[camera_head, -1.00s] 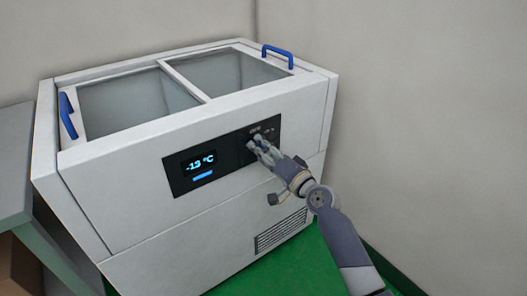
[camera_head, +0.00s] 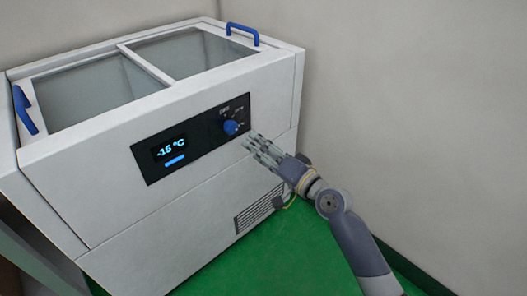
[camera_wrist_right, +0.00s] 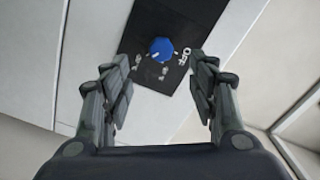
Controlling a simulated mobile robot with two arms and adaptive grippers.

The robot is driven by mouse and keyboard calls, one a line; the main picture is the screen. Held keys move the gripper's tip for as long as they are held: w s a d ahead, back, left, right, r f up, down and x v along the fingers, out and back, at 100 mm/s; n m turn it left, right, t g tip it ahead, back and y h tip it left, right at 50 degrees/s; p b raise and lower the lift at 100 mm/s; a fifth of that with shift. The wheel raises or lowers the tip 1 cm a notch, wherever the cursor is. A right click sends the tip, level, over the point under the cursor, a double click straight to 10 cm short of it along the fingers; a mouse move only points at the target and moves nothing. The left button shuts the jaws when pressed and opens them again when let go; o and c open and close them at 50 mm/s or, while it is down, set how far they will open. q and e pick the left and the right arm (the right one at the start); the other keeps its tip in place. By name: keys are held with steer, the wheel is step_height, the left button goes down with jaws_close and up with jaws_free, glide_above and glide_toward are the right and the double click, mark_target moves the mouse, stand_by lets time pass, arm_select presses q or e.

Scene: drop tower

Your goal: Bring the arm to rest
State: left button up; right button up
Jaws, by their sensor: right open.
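My right gripper (camera_head: 251,145) is open and empty in front of the freezer's control panel (camera_head: 203,128), just right of and below the blue knob (camera_head: 230,127). In the right wrist view the two fingers of the gripper (camera_wrist_right: 160,95) stand wide apart, with the blue knob (camera_wrist_right: 160,49) on the black panel beyond them and nothing between the fingertips. The display (camera_head: 171,150) reads -15 °C. The left gripper is not in view.
The white chest freezer (camera_head: 110,222) has glass lids and blue handles (camera_head: 243,33). A grey table (camera_head: 38,262) stands at the left. Green floor (camera_head: 262,262) and a bare wall (camera_head: 410,110) lie right of the freezer, with free room around my right arm.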

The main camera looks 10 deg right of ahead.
steer(key=shift+s+d, duration=0.4)
steer(key=shift+s, duration=0.15)
